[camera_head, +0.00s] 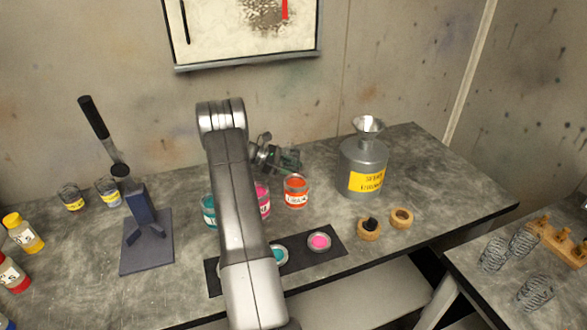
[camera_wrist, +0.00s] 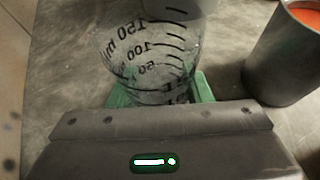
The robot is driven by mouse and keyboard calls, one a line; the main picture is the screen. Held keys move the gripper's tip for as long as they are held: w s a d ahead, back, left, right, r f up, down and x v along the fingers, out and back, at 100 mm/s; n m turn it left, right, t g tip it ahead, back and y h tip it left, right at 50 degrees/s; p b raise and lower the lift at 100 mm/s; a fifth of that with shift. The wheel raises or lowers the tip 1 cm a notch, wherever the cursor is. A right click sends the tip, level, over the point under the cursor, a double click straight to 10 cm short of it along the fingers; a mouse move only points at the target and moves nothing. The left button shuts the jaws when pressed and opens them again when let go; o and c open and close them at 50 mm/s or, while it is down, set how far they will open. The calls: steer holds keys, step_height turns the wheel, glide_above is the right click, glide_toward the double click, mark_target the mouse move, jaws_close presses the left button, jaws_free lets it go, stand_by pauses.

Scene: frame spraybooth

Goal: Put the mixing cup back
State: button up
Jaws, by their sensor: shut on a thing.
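The mixing cup (camera_wrist: 145,55) is clear, with black measuring marks that read mirrored in the wrist view. My gripper (camera_wrist: 158,92) is shut on it, with green parts showing on both sides of the cup's lower end. In the head view my gripper (camera_head: 287,160) is behind my raised arm, at the back of the grey bench, left of the funnel can. The cup is hard to make out there. I cannot tell whether its base touches the bench.
An orange-filled tin (camera_head: 296,192) stands close to my gripper; it also shows in the wrist view (camera_wrist: 285,60). A metal can with a funnel (camera_head: 364,170) stands to the right. A dark stand (camera_head: 147,240) and two small cups (camera_head: 108,192) are at left.

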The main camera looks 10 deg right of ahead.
steer(key=shift+f, duration=0.3)
steer(key=shift+f, duration=0.1)
steer(key=shift+f, duration=0.2)
steer(key=o, duration=1)
steer(key=shift+r, duration=0.1)
steer(key=shift+o, duration=0.2)
steer(key=shift+r, duration=0.1)
steer(key=shift+r, duration=0.2)
steer(key=b+v, duration=0.2)
steer(key=v, duration=1)
steer(key=shift+b, duration=0.4)
